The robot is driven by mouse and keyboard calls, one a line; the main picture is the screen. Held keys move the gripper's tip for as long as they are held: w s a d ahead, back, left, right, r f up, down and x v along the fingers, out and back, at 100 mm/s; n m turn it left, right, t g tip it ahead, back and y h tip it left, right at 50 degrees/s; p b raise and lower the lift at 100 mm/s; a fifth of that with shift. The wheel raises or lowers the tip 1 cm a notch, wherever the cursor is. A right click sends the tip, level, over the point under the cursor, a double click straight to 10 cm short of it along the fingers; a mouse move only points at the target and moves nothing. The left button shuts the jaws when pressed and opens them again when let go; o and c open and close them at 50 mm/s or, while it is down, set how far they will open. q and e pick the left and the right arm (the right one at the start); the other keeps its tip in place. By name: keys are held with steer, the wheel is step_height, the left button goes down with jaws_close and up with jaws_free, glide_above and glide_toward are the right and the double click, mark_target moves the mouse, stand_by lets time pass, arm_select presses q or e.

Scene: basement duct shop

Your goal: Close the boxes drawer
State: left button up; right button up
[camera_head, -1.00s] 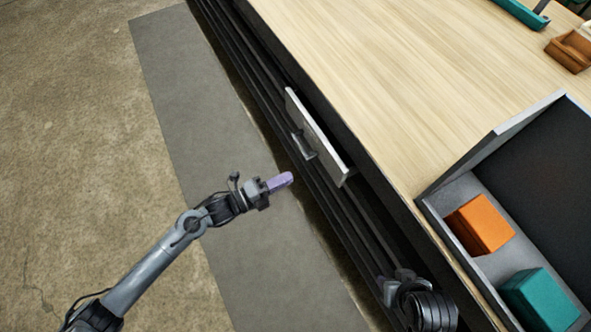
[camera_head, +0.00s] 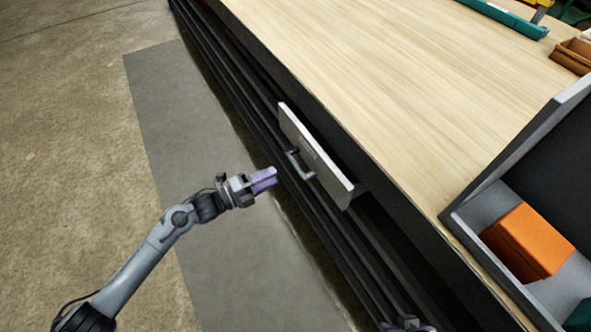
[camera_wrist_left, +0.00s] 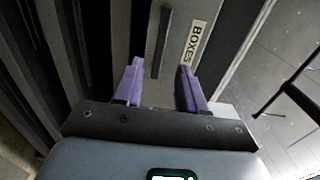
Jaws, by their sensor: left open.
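The boxes drawer has a light grey front (camera_head: 322,168) with a bar handle (camera_head: 298,163). It stands out from the dark cabinet under the bench, so the drawer is partly open. In the left wrist view the drawer front (camera_wrist_left: 178,75) carries a "BOXES" label (camera_wrist_left: 194,42) and the dark handle (camera_wrist_left: 160,42). My left gripper (camera_head: 268,177) has purple fingers and is just left of the handle, apart from it. In the left wrist view the open fingers (camera_wrist_left: 158,82) point at the front, with nothing between them. Only a sliver of my right arm shows at the bottom edge.
The wooden bench top (camera_head: 390,70) lies above the drawer. A grey bin (camera_head: 485,205) on it at right holds an orange box (camera_head: 528,242) and a partly cut-off teal one (camera_head: 580,318). A grey mat (camera_head: 215,200) covers the clear floor beside the cabinet.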

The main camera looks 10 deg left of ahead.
mark_target(294, 167)
arm_select(q)
steer(key=b+x, duration=0.3)
steer(key=x, duration=0.5)
steer(key=shift+f, duration=0.1)
steer(key=shift+w+d+b, duration=0.4)
steer(key=shift+d+b, duration=0.05)
steer(key=shift+d, duration=0.05)
jaws_close()
